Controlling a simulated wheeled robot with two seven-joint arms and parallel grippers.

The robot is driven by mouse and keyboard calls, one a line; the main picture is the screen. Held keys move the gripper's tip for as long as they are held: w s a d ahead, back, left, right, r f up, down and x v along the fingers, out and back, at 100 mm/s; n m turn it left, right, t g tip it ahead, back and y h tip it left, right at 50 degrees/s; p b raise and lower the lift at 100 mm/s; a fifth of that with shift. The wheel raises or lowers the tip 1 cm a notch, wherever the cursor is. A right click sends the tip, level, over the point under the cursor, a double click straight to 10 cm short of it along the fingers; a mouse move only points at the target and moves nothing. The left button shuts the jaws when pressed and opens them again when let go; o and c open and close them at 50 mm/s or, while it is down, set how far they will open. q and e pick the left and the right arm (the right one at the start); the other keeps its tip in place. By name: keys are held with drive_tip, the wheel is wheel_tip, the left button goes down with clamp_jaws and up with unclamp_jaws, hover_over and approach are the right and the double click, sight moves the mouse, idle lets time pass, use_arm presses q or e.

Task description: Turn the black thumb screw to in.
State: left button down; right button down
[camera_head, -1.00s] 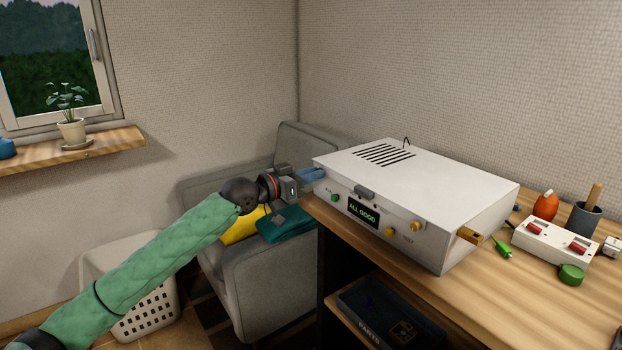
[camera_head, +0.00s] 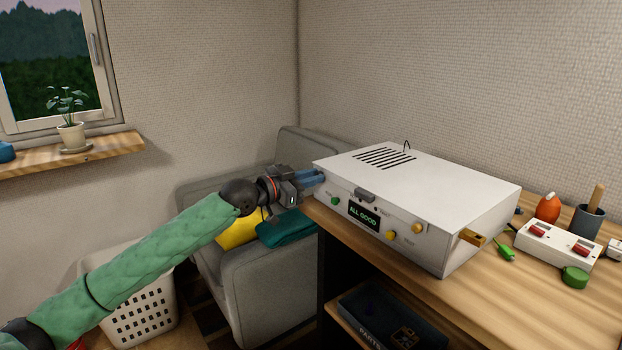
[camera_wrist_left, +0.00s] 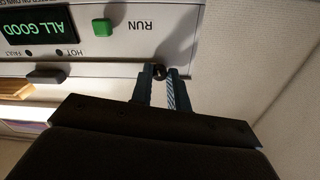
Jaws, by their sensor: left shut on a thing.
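The black thumb screw (camera_wrist_left: 159,71) shows in the left wrist view, on the white box's edge near the corner beside the RUN button. My left gripper (camera_wrist_left: 160,75) has its blue fingers on either side of the screw and is shut on it. In the head view the left gripper (camera_head: 319,178) is at the left front corner of the white box (camera_head: 430,188), and the fingers hide the screw there. The box's display (camera_head: 364,214) reads ALL GOOD. My right gripper is not in view.
A green RUN button (camera_head: 335,201), a dark latch (camera_head: 365,195) and yellow knobs are on the box front. A grey armchair (camera_head: 265,290) stands left of the wooden desk. A power strip (camera_head: 556,246) and small tools lie to the right.

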use_arm(q)
drive_tip(key=shift+f, duration=0.2)
drive_tip(key=c, duration=1.4)
unclamp_jaws()
drive_tip(key=shift+c, duration=0.2)
drive_tip(key=shift+o, duration=0.5)
drive_tip(key=shift+r, duration=0.1)
drive_tip(key=v, duration=0.7)
drive_tip(key=shift+s+a, duration=0.2)
drive_tip(key=shift+a, duration=0.1)
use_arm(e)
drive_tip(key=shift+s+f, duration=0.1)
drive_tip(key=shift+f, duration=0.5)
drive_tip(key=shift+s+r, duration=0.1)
